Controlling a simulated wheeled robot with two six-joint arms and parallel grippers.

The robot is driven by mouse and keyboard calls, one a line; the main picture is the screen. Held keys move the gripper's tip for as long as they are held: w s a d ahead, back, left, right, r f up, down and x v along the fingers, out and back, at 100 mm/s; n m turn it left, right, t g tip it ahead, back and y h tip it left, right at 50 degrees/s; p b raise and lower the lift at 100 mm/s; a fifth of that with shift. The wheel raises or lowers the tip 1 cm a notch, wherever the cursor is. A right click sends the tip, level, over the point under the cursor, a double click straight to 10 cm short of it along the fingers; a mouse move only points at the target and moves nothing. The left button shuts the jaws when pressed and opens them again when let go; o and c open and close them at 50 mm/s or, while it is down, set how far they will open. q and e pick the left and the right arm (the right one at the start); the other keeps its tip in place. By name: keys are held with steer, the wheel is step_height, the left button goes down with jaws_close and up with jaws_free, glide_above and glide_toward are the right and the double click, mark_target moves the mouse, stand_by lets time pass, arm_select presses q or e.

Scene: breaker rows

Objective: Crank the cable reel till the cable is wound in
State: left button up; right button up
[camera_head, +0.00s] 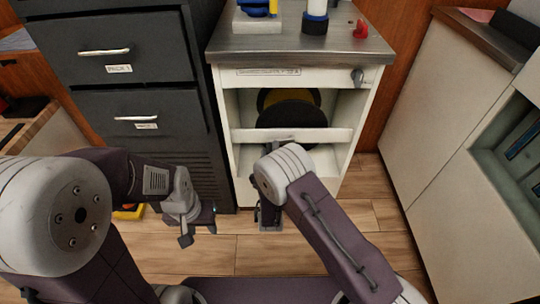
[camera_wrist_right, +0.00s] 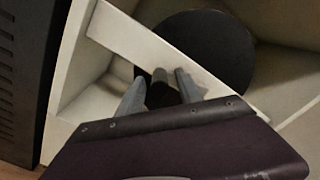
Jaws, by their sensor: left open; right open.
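The cable reel is a black disc (camera_head: 292,112) with a yellow disc (camera_head: 316,97) behind it, inside the white cabinet's upper opening. The black disc also shows in the right wrist view (camera_wrist_right: 215,45), behind a white crossbar (camera_wrist_right: 140,42). My right gripper (camera_wrist_right: 160,88) is open below that crossbar, with a small dark and beige piece between its fingers; I cannot tell whether this is a crank handle. In the head view its fingertips are hidden by my arm. My left gripper (camera_head: 195,228) is open and empty, low at the left of the cabinet. No cable shows clearly.
The cabinet top (camera_head: 300,45) carries a blue item on a white block (camera_head: 257,22), a blue-and-white cylinder (camera_head: 316,14) and a red piece (camera_head: 361,29). A dark drawer unit (camera_head: 120,80) stands close at left, a pale cabinet (camera_head: 440,120) at right. Wooden floor lies between.

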jaws_close()
stand_by(1.4)
